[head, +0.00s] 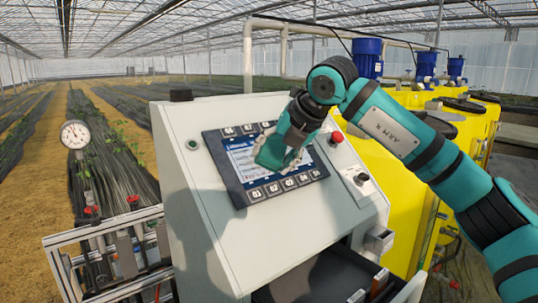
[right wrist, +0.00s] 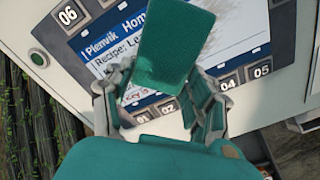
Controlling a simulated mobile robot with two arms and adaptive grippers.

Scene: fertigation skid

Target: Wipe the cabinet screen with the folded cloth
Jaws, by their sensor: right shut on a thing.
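The cabinet screen (head: 240,158) is a lit panel in a dark frame with numbered keys, set in the sloped face of a pale cabinet. It also shows in the right wrist view (right wrist: 102,66), with a greyish smudged patch (right wrist: 232,35) right of the cloth. The folded cloth (right wrist: 175,45) is a flat teal-green pad. My right gripper (head: 286,158) is shut on the cloth, in front of the screen; its fingers also show in the right wrist view (right wrist: 160,95). The cloth hides part of the screen. I cannot tell whether it touches the glass. My left gripper is not in view.
A red button (head: 336,137) and a small switch plate (head: 361,178) sit right of the screen. An open drawer (head: 335,275) is below. Yellow tanks (head: 405,210) with blue motors stand behind my right arm. A pressure gauge (head: 75,134) rises at the left.

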